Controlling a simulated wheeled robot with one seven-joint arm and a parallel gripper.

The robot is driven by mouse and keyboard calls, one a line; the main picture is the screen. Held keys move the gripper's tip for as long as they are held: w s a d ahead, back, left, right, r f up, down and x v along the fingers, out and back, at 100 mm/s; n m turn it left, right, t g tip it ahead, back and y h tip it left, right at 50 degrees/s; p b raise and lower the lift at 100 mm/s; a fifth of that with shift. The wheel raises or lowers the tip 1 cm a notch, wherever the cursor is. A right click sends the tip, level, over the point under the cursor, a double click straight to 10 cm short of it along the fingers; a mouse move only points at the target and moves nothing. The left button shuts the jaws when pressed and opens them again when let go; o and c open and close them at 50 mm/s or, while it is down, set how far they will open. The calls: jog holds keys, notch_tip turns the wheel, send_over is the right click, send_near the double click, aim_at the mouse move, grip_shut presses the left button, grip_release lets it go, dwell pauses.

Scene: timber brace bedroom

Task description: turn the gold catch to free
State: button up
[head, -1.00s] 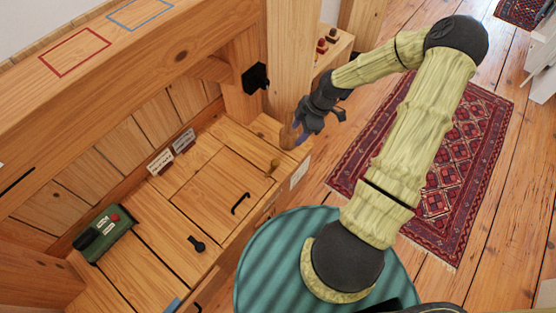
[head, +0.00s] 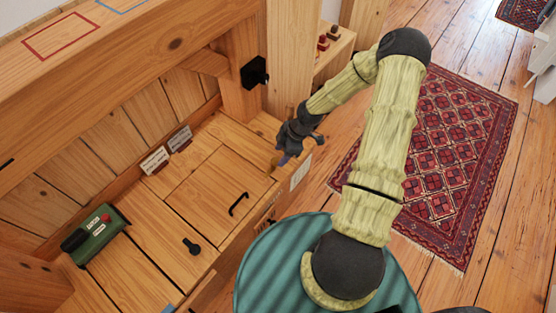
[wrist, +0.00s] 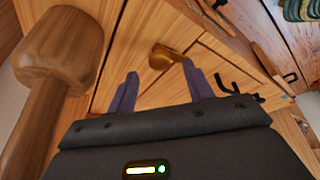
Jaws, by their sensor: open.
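The gold catch (wrist: 163,57) shows in the wrist view just beyond my fingertips, roughly centred between them. In the head view the gold catch (head: 275,162) sits at the right corner of a square wooden hatch (head: 215,186) in the bench top, partly covered by my gripper. My gripper (head: 284,159) is above that corner. In the wrist view my gripper (wrist: 160,76) has its two purple fingers apart with nothing held between them. I cannot tell whether a finger touches the catch.
A wooden mallet-shaped peg (wrist: 58,48) stands close on the left in the wrist view. The hatch has a black handle (head: 238,204). A black keyhole-shaped fitting (head: 191,246), a green box (head: 95,235) and small cards (head: 155,160) lie around. A black block (head: 255,72) is on the post.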

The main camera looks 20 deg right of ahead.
aim_at(276, 160)
jog(key=x, duration=0.3)
jog(key=shift+a+f+b, duration=0.1)
jog(key=shift+f+b, duration=0.1)
jog(key=shift+b, duration=0.2)
jog(key=c, duration=1)
jog(key=shift+o, duration=0.2)
